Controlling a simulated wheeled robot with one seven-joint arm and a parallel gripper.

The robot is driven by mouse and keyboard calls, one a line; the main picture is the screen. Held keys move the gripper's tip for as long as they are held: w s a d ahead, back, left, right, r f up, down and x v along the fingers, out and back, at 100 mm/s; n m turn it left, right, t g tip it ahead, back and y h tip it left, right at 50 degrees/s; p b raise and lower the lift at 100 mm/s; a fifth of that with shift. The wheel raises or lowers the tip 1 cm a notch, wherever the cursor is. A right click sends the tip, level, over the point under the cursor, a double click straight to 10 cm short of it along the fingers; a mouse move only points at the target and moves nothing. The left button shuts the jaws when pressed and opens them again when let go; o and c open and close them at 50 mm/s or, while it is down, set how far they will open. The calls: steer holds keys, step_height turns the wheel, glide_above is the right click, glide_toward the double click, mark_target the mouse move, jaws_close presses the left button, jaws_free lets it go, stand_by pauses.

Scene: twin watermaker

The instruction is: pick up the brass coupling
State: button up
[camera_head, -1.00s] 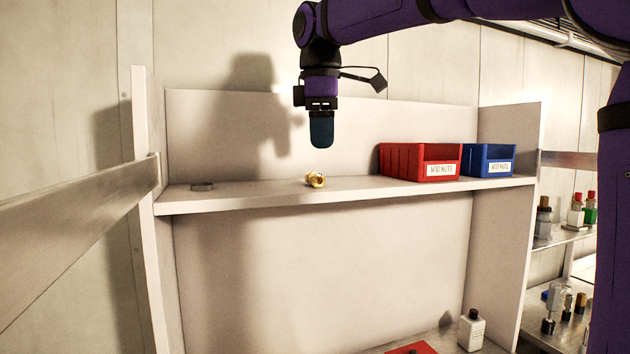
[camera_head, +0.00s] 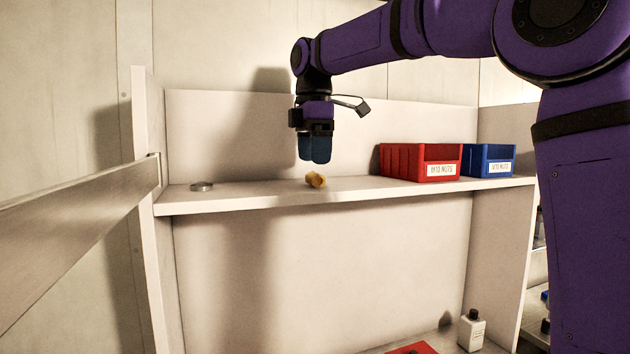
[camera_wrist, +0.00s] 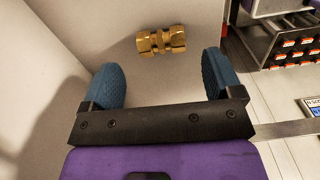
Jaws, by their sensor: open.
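The brass coupling (camera_head: 316,180) lies on its side on the upper white shelf (camera_head: 240,199), near the shelf's middle. My gripper (camera_head: 315,160) points down just above it, apart from it, with blue fingertips. In the wrist view my gripper (camera_wrist: 165,82) is open, its two blue fingers spread wide with nothing between them. The coupling (camera_wrist: 161,41) shows there beyond the fingertips, lying across the gap between them, its whole length visible.
A red bin (camera_head: 420,162) labelled M10 NUTS and a blue bin (camera_head: 488,160) stand on the shelf to the right. A flat grey ring (camera_head: 202,186) lies at the left. A white bottle (camera_head: 471,330) stands below. The shelf around the coupling is clear.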

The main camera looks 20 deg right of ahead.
mark_target(315, 173)
steer(key=shift+s+d+f, duration=0.1)
steer(key=shift+f, duration=2.15)
steer(key=c, duration=1)
steer(key=shift+r, duration=0.1)
steer(key=shift+c, duration=0.2)
